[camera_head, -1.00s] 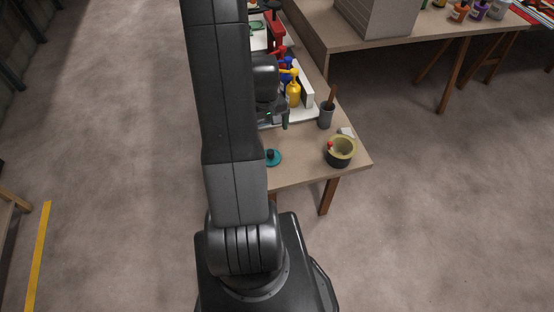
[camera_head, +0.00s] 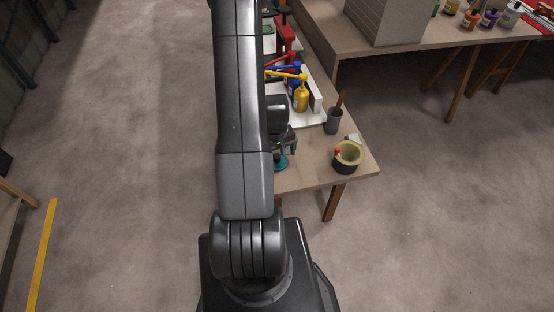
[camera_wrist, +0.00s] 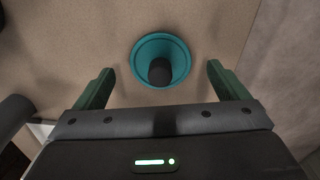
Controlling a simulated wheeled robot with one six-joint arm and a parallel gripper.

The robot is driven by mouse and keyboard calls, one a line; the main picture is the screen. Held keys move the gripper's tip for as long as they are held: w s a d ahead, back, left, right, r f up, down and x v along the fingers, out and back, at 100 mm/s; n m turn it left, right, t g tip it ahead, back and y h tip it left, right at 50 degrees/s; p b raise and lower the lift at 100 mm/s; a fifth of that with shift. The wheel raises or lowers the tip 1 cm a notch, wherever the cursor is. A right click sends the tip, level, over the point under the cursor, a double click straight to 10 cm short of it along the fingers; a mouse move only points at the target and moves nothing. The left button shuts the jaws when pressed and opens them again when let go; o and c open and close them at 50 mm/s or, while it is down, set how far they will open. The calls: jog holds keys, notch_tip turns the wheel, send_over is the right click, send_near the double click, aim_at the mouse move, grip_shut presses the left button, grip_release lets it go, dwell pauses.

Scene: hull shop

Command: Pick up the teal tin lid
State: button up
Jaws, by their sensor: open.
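The teal tin lid (camera_wrist: 143,50) is round with a dark upright knob (camera_wrist: 160,71) at its middle. It lies on the tan table (camera_wrist: 215,30), and in the head view the lid (camera_head: 281,164) shows partly behind my arm, near the table's front edge. My gripper (camera_wrist: 158,80) is open and empty in the wrist view, with one green finger on each side and the lid between and slightly beyond the fingertips. Neither finger appears to touch it. In the head view my gripper (camera_head: 286,146) is close above the lid, partly hidden by my arm.
A dark pot with an olive rim (camera_head: 347,157) stands right of the lid. A grey cup with a brown stick (camera_head: 334,121) is behind it. Yellow (camera_head: 301,98) and blue bottles stand on a white tray (camera_head: 317,103) farther back. Bare table lies between lid and pot.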

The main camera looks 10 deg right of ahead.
jog(key=shift+f, duration=0.75)
jog(key=c, duration=1)
jog(key=shift+r, duration=0.2)
jog(key=shift+c, duration=0.2)
